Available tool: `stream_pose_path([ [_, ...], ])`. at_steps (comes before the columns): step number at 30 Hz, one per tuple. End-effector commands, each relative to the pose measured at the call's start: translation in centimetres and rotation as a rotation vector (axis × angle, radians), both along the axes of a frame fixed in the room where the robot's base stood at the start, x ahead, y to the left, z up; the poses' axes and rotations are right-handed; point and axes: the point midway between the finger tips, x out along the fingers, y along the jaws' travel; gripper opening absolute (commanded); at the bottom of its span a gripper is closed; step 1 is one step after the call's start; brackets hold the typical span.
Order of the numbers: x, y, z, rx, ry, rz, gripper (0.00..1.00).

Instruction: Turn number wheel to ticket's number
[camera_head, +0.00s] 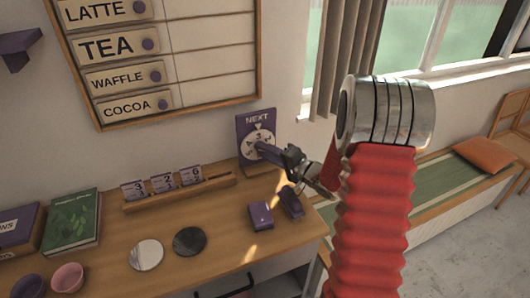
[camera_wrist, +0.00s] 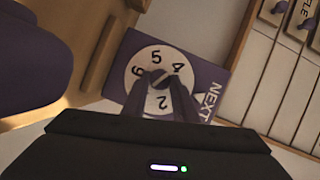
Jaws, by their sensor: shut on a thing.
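The number wheel (camera_head: 250,139) is a white disc on a purple upright "NEXT" board (camera_head: 243,126) at the counter's back right. My gripper (camera_head: 263,150) reaches it from the right and is shut on the knob at its centre. In the wrist view the wheel (camera_wrist: 137,85) shows 5, 4, 2 and 6 around my gripper (camera_wrist: 160,78). A white pointer triangle (camera_wrist: 205,102) lies beside the disc under "NEXT"; my fingers hide the wheel's part nearest it. Three tickets stand in a wooden holder (camera_head: 215,187): 3 (camera_head: 134,190), 2 (camera_head: 163,183) and 6 (camera_head: 191,176).
Two purple blocks (camera_head: 260,216) (camera_head: 291,202) stand on the counter below the board. A white disc (camera_head: 146,255) and a dark disc (camera_head: 189,241) lie left of them. A green book (camera_head: 72,222) and bowls (camera_head: 67,277) are at left. A menu board (camera_head: 208,52) hangs above.

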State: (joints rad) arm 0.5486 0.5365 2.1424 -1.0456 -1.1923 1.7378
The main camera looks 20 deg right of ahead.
Motion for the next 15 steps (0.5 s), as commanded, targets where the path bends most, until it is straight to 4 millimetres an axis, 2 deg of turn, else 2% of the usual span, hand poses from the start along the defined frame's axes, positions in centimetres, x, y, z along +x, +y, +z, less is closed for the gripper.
stream_pose_path([
  [1, -0.15, -0.21, -0.52, 0.002, 0.013, -0.007, 0.03],
  [9, -0.15, -0.23, -0.51, 0.003, 0.012, -0.007, 0.03],
  [10, -0.15, -0.23, -0.51, 0.002, 0.012, -0.007, 0.27],
  [15, -0.11, -0.17, -0.38, 0.001, 0.009, -0.006, 0.39],
])
